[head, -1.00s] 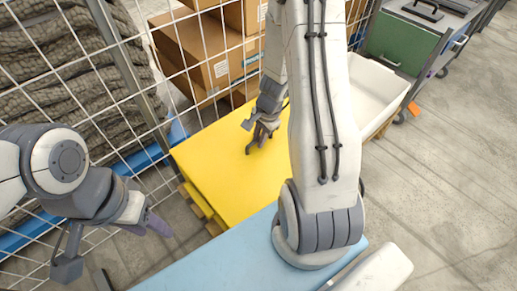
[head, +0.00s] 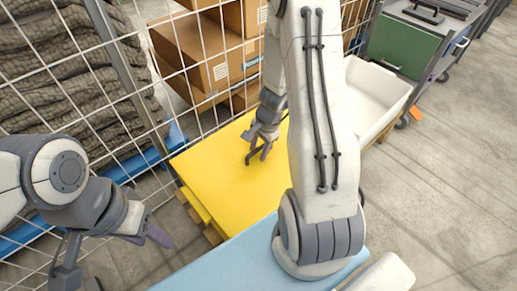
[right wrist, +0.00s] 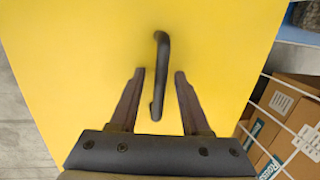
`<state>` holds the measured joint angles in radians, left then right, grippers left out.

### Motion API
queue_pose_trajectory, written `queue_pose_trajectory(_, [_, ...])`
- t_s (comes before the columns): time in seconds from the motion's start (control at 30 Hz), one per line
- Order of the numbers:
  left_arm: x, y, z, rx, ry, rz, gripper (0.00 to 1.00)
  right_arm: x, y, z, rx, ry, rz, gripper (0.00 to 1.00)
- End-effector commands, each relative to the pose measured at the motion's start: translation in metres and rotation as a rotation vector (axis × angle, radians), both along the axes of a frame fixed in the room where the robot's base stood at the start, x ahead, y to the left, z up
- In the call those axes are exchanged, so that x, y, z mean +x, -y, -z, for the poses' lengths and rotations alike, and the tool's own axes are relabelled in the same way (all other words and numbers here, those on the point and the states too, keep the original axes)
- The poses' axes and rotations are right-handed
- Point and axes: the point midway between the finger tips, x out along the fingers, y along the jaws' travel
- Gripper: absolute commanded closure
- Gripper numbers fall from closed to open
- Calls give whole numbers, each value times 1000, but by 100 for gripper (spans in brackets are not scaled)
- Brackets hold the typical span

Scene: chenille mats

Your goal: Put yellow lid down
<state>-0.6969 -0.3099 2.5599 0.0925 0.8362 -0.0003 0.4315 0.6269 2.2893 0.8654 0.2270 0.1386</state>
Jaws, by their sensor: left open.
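The yellow lid (head: 225,185) is a flat yellow panel lying at the foot of the wire mesh; it fills most of the right wrist view (right wrist: 75,65). A dark bar handle (right wrist: 160,75) stands on its top. My right gripper (head: 258,154) is just above the lid at the handle. In the right wrist view its two fingers (right wrist: 158,74) are apart, one on each side of the handle, with yellow showing between. My left gripper (head: 155,236) is open and empty, left of the lid. My right arm hides the lid's right part.
A light blue surface (head: 215,263) lies in front of the lid. A white bin (head: 375,90) is to the right. Cardboard boxes (head: 195,55) and grey rolled mats (head: 60,75) stand behind the wire mesh. A green case (head: 395,45) is on a cart at the back right.

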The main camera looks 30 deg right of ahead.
Motion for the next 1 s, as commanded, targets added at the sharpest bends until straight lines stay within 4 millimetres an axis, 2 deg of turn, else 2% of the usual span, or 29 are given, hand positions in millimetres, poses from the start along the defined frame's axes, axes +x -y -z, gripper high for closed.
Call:
queue_pose_trajectory(0.13, [0,0,-2,0,0,0,50,0,0,-2,0,0,0,53])
queue_pose_trajectory(0.23, [0,0,-11,0,0,0,50,0,1,-11,-1,1,0,53])
queue_pose_trajectory(0.7, [0,0,-77,0,0,0,50,-13,12,-100,-1,1,1,53])
queue_pose_trajectory(0.83, [0,0,-86,0,0,0,50,-15,14,-115,-1,1,0,53])
queue_pose_trajectory(1.0, [0,0,-91,0,0,0,50,-17,15,-122,0,0,0,53])
